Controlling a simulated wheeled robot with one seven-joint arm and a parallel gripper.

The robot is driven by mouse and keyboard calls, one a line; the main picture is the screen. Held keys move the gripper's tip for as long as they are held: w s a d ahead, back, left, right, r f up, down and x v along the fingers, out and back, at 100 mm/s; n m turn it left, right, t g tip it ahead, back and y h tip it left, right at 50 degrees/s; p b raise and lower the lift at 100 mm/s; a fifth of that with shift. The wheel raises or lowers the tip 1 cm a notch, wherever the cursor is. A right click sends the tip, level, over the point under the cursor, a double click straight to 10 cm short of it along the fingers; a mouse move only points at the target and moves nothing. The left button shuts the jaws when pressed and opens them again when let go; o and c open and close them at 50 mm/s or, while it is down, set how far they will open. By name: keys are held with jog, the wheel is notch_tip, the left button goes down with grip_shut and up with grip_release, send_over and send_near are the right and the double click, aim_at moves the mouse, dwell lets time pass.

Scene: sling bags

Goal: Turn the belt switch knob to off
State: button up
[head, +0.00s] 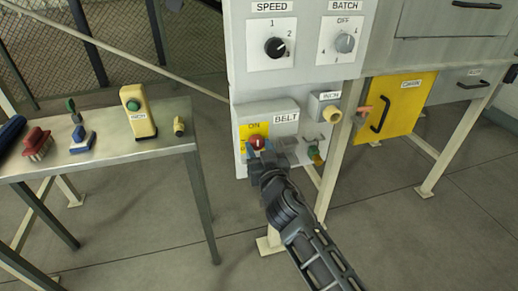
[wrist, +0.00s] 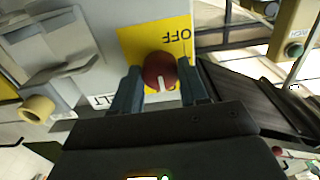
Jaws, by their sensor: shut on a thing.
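The belt switch box (head: 283,108) is a white panel box labelled BELT, with a yellow plate (head: 246,132) marked ON at its top. A round red knob (head: 258,142) with a white line sits on that plate. The knob also shows in the wrist view (wrist: 158,72), where the plate's OFF mark appears upside down above it. The white line points away from OFF, towards the ON side. My gripper (head: 261,152) is at the knob from the front, with one finger on each side, shut on it. The fingers and wrist hide the plate's lower part in the head view.
SPEED (head: 276,47) and BATCH (head: 344,43) dials sit above. An INCH button (head: 333,114) and a yellow CHAIN door (head: 395,107) are to the right. A metal table (head: 120,160) at left holds brushes and a yellow INCH pendant (head: 138,112).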

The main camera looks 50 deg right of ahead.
jog(key=n+b, duration=0.1)
jog(key=n, duration=0.3)
jog(key=shift+n, duration=0.4)
jog(key=n, duration=0.4)
jog(key=shift+n, duration=0.3)
jog(key=n+p, duration=0.1)
jog(key=n, duration=0.3)
jog(key=shift+r, duration=0.1)
jog(key=shift+n+p, duration=0.35)
jog(key=shift+n, duration=1.85)
jog(key=o, duration=1.1)
jog(key=shift+c, duration=0.2)
